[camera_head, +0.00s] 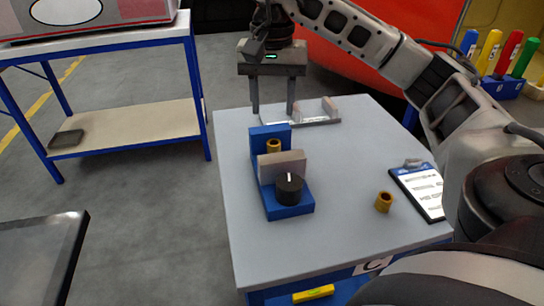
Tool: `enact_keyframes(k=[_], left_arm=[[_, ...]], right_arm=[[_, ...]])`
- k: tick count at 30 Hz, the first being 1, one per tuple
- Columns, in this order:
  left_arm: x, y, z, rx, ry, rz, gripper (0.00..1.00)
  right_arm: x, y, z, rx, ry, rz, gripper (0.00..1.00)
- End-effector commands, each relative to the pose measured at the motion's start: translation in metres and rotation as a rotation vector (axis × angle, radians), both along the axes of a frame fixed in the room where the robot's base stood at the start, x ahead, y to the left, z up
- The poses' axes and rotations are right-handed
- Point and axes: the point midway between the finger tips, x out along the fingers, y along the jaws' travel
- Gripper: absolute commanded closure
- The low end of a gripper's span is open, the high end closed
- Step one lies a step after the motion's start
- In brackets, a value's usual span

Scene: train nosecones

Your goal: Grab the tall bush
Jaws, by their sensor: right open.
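One brass bush (384,203) stands alone on the grey table, right of the blue fixture (290,211). Another brass bush (273,146) shows at the fixture's back part, its lower end hidden behind a grey block (282,166). I cannot tell which bush is the taller. My right gripper (273,112) points down with its two fingers spread and nothing visible between them. It appears above and behind the fixture, apart from both bushes. My left gripper is not in view.
A black knob (289,188) sits on the fixture's front. A grey bracket (318,112) lies at the table's back, and a clipboard (421,190) at its right edge. The grey table's (310,248) front is clear. A blue-framed shelf (125,130) stands left.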

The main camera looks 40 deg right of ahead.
Motion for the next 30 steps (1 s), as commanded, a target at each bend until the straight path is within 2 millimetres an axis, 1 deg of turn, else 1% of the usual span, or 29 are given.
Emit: enact_keyframes(k=[1,4,5,9,14,19,21,25,30], left_arm=[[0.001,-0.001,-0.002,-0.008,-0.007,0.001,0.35],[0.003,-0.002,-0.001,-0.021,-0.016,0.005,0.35],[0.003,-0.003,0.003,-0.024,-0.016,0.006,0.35],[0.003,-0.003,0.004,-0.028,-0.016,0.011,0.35],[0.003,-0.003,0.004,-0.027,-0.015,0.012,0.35],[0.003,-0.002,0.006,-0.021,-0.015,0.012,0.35],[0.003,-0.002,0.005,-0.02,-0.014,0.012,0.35],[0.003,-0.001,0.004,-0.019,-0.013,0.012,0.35],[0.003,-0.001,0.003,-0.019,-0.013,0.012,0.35]], right_arm=[[-0.001,0.0,-0.016,0.002,0.004,0.001,0.54],[0.0,0.0,-0.034,0.002,0.003,0.0,0.54],[0.0,0.0,-0.036,0.002,0.003,0.0,0.54],[0.0,0.0,-0.05,0.002,0.001,0.0,0.54],[-0.001,-0.002,-0.06,0.001,0.001,-0.002,0.54],[-0.003,-0.008,-0.085,0.002,0.003,-0.001,0.54],[-0.003,-0.007,-0.095,0.002,0.002,0.0,0.54],[-0.003,-0.007,-0.105,0.004,0.001,0.0,0.54],[-0.002,-0.007,-0.106,0.004,-0.001,0.0,0.54]])
